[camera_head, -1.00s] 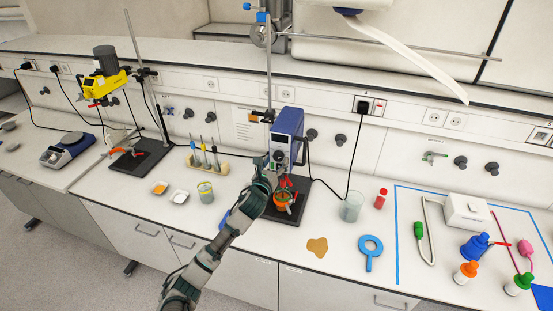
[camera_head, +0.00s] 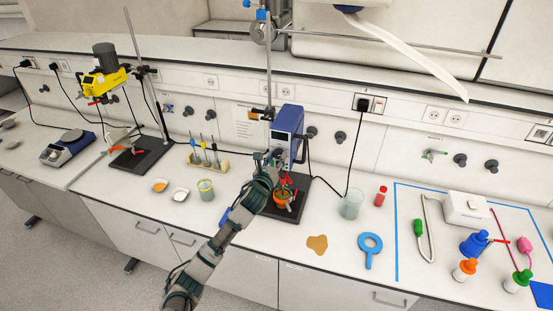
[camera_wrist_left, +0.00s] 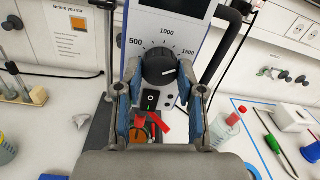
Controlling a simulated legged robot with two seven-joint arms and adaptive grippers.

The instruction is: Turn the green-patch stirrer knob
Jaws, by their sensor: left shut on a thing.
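The stirrer (camera_head: 287,128) with blue sides stands upright on its rod stand. In the left wrist view its white front (camera_wrist_left: 178,31) carries a round black knob (camera_wrist_left: 160,66) with a white pointer line toward the right, below marks 500, 1000 and 1500. A small green patch shows on the black switch (camera_wrist_left: 151,98) under the knob. My left gripper (camera_head: 273,159) is at this front. In the left wrist view its fingers (camera_wrist_left: 163,76) lie either side of the knob, shut on it. The knob is hidden in the head view. My right gripper is not in view.
An orange vessel (camera_head: 283,199) with red parts stands on the dark base below the stirrer. A glass beaker (camera_head: 351,205) and a red-capped bottle (camera_head: 381,195) stand to the right. A second, yellow stirrer (camera_head: 103,82) is at left. A rack (camera_head: 208,164) stands left of the arm.

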